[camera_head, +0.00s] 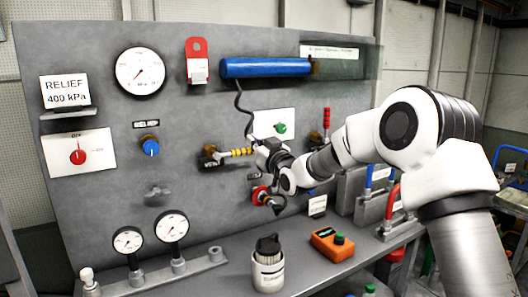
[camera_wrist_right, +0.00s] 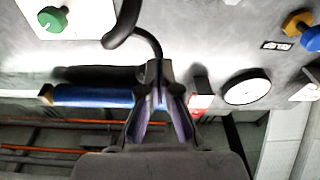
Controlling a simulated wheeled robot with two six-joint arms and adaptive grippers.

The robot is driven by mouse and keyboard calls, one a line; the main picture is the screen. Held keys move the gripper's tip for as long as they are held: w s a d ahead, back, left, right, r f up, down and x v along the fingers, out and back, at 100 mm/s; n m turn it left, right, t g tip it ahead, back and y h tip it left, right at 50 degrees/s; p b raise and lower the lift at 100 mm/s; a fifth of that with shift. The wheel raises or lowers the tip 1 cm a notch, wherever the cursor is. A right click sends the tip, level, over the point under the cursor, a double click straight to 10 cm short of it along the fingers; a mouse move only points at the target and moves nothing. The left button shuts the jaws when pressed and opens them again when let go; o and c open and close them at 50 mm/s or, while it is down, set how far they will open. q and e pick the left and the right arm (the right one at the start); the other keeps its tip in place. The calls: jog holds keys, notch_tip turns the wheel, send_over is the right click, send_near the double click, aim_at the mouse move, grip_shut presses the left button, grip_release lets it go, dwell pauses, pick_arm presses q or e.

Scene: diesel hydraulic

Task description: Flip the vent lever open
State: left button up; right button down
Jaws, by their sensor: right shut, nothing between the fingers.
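The vent lever (camera_head: 236,153) is a yellow-and-black striped handle on a brass valve (camera_head: 209,155) in the middle of the grey panel. In the head view it points right, roughly level, above a small label. My right gripper (camera_head: 255,141) is at the lever's right end, close to the panel; whether it touches the lever cannot be told. In the right wrist view my right gripper (camera_wrist_right: 158,66) has its fingers together with nothing between them. The lever does not show clearly there. My left gripper is not in view.
A black hose (camera_head: 240,105) hangs from the blue cylinder (camera_head: 265,67) down to near my right gripper. A green knob (camera_head: 281,128) and a red-handled lever (camera_head: 326,118) are to the right. A grey canister (camera_head: 268,270) and an orange device (camera_head: 332,245) stand on the shelf below.

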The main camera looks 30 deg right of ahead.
pick_arm(q)
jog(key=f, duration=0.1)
jog(key=b, duration=0.1)
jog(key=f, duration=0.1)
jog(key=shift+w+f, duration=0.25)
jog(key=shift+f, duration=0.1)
pick_arm(e)
jog(key=s, duration=0.1)
jog(key=s+f, duration=0.1)
jog(key=s, duration=0.3)
jog(key=shift+s+f, duration=0.25)
jog(key=shift+f, duration=0.1)
jog(key=shift+s, duration=0.1)
